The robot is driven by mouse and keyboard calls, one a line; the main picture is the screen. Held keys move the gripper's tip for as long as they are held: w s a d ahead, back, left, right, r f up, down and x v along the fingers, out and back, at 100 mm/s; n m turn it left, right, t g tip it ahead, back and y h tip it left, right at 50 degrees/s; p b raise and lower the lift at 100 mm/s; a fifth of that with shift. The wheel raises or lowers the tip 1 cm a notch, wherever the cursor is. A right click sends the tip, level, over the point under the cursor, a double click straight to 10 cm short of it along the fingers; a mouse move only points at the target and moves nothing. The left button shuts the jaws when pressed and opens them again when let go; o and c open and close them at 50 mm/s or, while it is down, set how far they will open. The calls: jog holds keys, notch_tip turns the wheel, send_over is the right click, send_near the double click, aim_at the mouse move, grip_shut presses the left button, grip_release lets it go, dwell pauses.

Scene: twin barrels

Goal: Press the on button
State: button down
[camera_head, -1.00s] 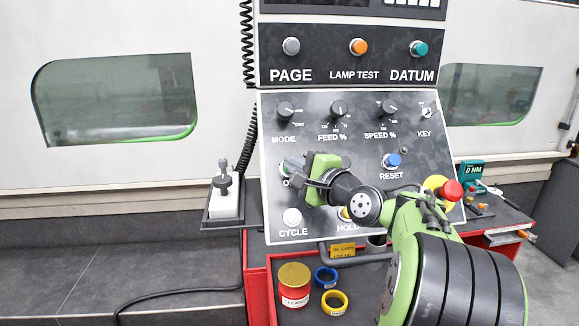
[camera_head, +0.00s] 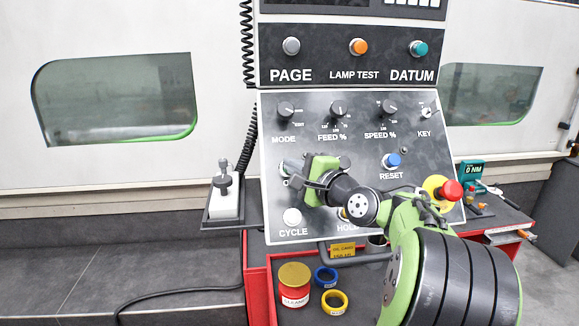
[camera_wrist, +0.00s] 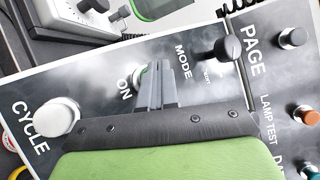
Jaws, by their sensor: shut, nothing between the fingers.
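The control panel (camera_head: 330,110) stands upright in front of me. The ON button lies beside the "ON" label (camera_wrist: 125,88) in the wrist view, and my fingers cover most of it; a green edge (camera_wrist: 137,76) shows there. My gripper (camera_wrist: 158,70) is shut and empty, its grey fingertips over the button's spot. In the head view my gripper (camera_head: 291,172) is at the panel's left side, above the white CYCLE button (camera_head: 292,216), and hides most of the ON label. I cannot tell whether the fingertips touch the button.
The MODE knob (camera_head: 286,108) is above my gripper and the blue RESET button (camera_head: 392,160) to its right. The HOLD button is partly behind my arm. A red emergency stop (camera_head: 452,190) is at the right. A red can (camera_head: 294,290) and tape rolls (camera_head: 334,300) sit below.

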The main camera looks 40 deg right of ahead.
jog(key=shift+w+d+f, duration=0.15)
jog(key=shift+f, duration=0.1)
dwell(0.3)
jog(key=shift+s+a+r+p, duration=0.4)
jog(key=shift+s+r, duration=0.2)
jog(key=shift+r, duration=0.1)
jog(key=shift+s+a+r+p, duration=0.55)
jog(key=shift+s+a+r, duration=0.05)
jog(key=shift+s+r, duration=0.2)
jog(key=shift+s+a+r+p, duration=0.55)
jog(key=shift+s+r, duration=0.1)
jog(key=shift+s, duration=0.15)
